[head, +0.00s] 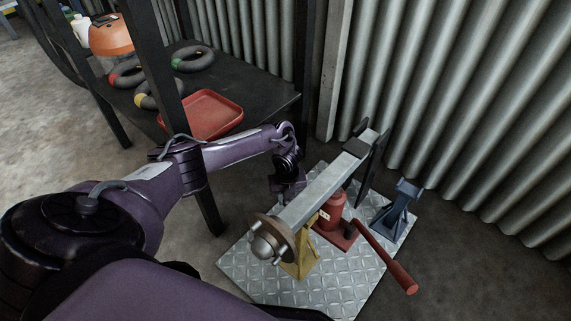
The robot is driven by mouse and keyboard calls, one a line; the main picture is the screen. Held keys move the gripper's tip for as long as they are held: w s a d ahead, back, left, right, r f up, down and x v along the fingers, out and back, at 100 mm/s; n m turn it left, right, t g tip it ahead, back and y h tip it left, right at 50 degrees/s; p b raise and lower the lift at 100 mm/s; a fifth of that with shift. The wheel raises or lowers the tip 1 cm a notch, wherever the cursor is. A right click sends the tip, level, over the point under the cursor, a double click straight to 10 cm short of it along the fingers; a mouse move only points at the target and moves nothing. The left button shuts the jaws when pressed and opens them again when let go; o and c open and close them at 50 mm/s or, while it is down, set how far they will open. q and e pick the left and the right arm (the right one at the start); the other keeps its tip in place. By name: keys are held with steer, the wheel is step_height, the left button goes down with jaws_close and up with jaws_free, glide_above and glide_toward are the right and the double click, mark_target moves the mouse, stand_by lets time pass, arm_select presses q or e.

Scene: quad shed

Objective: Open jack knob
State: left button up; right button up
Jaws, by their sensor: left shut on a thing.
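The red bottle jack (330,212) stands on a metal tread plate, partly hidden under a grey axle beam (325,190). Its red handle (388,259) slants out to the lower right. My left gripper (287,187) points down just left of the beam, close to the jack's left side. It is shut on a small part there, which fits the jack knob. The knob itself is hidden by the gripper and the beam. My right gripper is not in view.
The tread plate (359,278) also bears a yellow stand (300,262) under the hub (268,240) and a blue stand (393,211) at right. A black table (262,92) with a red tray (205,114) stands behind my left arm. Corrugated wall (455,90) closes the right.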

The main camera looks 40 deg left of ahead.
arm_select(q)
steer(key=shift+d+f+m, duration=0.2)
steer(key=shift+d+m, duration=0.05)
steer(key=shift+m, duration=0.35)
steer(key=shift+b, duration=0.3)
steer(key=o, duration=0.9)
steer(key=shift+w, duration=0.1)
steer(key=shift+c, duration=0.2)
steer(key=shift+o, duration=0.3)
steer(key=shift+w+a+r, duration=0.1)
steer(key=shift+r, duration=0.1)
